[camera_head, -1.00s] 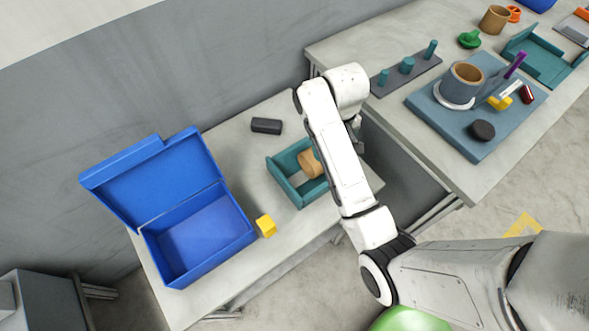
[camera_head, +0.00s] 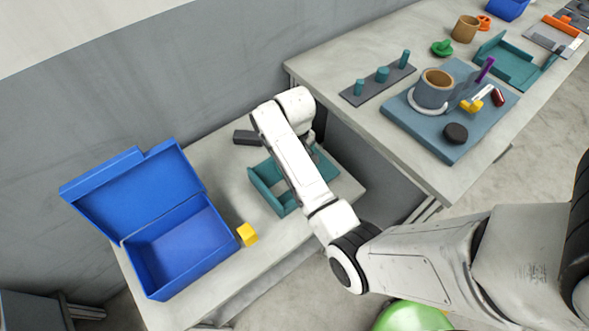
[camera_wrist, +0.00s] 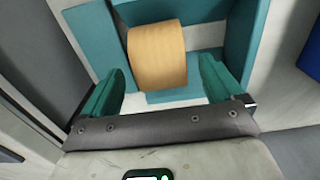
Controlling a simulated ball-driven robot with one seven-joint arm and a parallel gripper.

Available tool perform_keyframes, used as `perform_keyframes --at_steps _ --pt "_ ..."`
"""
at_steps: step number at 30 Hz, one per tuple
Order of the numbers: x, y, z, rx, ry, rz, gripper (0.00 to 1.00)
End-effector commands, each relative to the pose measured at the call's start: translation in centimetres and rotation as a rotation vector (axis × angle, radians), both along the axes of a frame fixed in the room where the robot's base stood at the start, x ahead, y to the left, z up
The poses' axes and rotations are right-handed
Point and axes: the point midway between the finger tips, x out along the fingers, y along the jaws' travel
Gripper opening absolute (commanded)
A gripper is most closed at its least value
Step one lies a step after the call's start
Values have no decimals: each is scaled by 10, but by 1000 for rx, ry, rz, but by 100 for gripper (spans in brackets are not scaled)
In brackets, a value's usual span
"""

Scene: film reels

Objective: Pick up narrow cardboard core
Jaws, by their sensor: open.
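A tan cardboard core (camera_wrist: 158,57) lies on its side in a teal tray (camera_wrist: 262,35), seen in the wrist view. My gripper (camera_wrist: 160,82) is open, its two teal fingers on either side of the core's near end. Gaps show between the core and both fingers. In the head view, the tray (camera_head: 262,190) stands on the nearer table. My arm covers its middle and hides the core there.
A blue open-lidded box (camera_head: 180,250) and a yellow block (camera_head: 247,235) are left of the tray. A dark block (camera_head: 247,137) lies behind it. The other table holds a peg rack (camera_head: 382,77), a blue-grey board (camera_head: 408,112) and another tan core (camera_head: 466,28).

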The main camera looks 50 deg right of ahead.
Motion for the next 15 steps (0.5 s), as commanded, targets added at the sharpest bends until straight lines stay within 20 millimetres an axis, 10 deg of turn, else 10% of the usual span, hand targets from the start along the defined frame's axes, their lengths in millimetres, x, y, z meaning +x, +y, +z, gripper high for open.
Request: perform_keyframes --at_steps 15 --pt "1 0 -38 0 0 0 94"
